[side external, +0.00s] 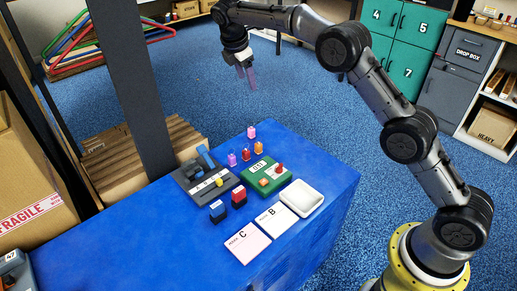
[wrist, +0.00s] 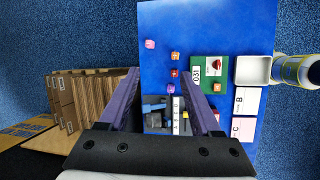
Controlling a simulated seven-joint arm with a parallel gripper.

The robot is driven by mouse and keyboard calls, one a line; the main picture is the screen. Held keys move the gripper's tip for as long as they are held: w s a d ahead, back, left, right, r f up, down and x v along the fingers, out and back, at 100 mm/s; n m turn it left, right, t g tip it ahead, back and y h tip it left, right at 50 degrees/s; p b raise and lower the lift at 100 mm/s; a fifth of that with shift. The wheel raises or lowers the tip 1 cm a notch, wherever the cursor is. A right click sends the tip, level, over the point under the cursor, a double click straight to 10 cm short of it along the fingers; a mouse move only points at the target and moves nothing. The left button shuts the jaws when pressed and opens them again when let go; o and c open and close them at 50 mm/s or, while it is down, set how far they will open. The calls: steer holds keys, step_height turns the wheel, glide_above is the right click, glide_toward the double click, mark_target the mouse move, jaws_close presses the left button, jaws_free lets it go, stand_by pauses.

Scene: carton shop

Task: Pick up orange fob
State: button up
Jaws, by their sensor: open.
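The small orange fob (side external: 259,147) stands on the blue table (side external: 330,175) behind the green board. In the wrist view the orange fob (wrist: 175,55) lies between a pink fob (wrist: 150,44) and a red fob (wrist: 174,73). A purple fob (wrist: 171,89) lies below the red one. My gripper (side external: 248,77) is high above the far side of the table, well apart from the fobs. In the wrist view my gripper (wrist: 160,75) has its two purple fingers spread wide, with nothing held between them.
A green board (side external: 266,175) with a red knob and an orange block sits beside the fobs. A grey device (side external: 197,177) is left of it, a white tray (side external: 300,198) right. Cards B (side external: 277,216) and C (side external: 247,243) lie in front. Cartons stand at the left.

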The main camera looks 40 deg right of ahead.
step_height(320, 180, down, 9)
steer(key=w, duration=0.2)
steer(key=g, duration=0.2)
glide_toward(256, 146)
steer(key=shift+n+h, duration=0.3)
steer(key=x, duration=0.4)
steer(key=shift+w+f, duration=0.35)
steer(key=shift+w, duration=0.05)
steer(key=shift+s+x, duration=0.15)
steer(key=shift+x, duration=1.35)
steer(key=shift+s+x, duration=0.2)
steer(key=shift+x, duration=1.35)
steer(key=shift+a, duration=0.15)
jaws_close()
